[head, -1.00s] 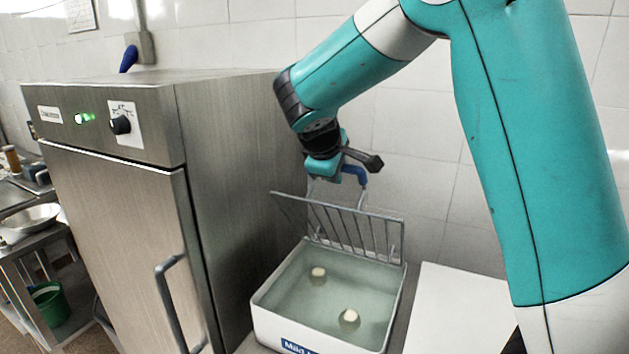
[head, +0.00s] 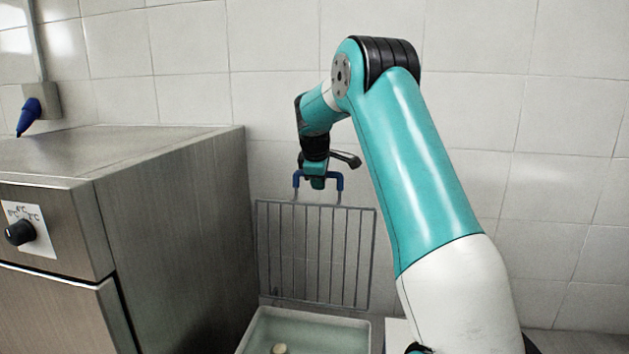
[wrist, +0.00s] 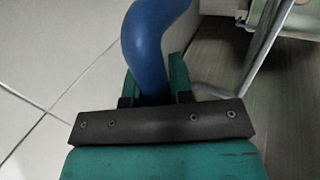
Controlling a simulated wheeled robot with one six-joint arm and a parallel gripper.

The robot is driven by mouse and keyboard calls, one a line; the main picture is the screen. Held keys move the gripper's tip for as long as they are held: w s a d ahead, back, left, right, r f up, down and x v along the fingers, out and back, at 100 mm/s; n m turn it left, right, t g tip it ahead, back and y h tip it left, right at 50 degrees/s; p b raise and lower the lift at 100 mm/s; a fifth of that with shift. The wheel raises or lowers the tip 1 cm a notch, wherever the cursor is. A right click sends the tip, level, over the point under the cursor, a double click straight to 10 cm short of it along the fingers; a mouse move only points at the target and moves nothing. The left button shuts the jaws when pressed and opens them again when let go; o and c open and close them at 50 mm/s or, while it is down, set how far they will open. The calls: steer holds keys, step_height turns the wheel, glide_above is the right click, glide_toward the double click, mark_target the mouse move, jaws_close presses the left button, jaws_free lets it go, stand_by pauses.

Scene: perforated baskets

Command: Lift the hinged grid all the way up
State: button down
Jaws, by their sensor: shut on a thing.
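The hinged grid (head: 315,255) stands about upright above the back edge of the white basin (head: 252,330) in the head view. Its blue handle (head: 339,181) is at its top edge. My gripper (head: 316,183) is at this handle. In the wrist view my gripper (wrist: 155,98) is shut on the blue handle (wrist: 150,45), which passes between the fingers. Part of the handle is hidden behind my gripper in the head view.
A steel cabinet (head: 170,220) with a black knob (head: 19,232) stands close on the left. A tiled wall (head: 500,100) is behind the grid. A pale round object (head: 279,348) lies in the basin, whose front is cut off.

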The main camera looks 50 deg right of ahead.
steer(key=shift+w+d+f+y, duration=0.2)
steer(key=shift+w+d, duration=0.1)
steer(key=shift+d, duration=0.1)
steer(key=shift+w+d+f+y, duration=0.2)
steer(key=shift+w+d, duration=0.1)
steer(key=shift+d, duration=0.1)
steer(key=c, duration=1)
jaws_free()
steer(key=shift+r, duration=0.1)
steer(key=shift+r, duration=0.1)
steer(key=v, duration=0.5)
steer(key=b+v, duration=0.1)
steer(key=v, duration=1.1)
steer(key=shift+w+a+r, duration=0.15)
steer(key=shift+w+a, duration=0.05)
steer(key=shift+w, duration=0.05)
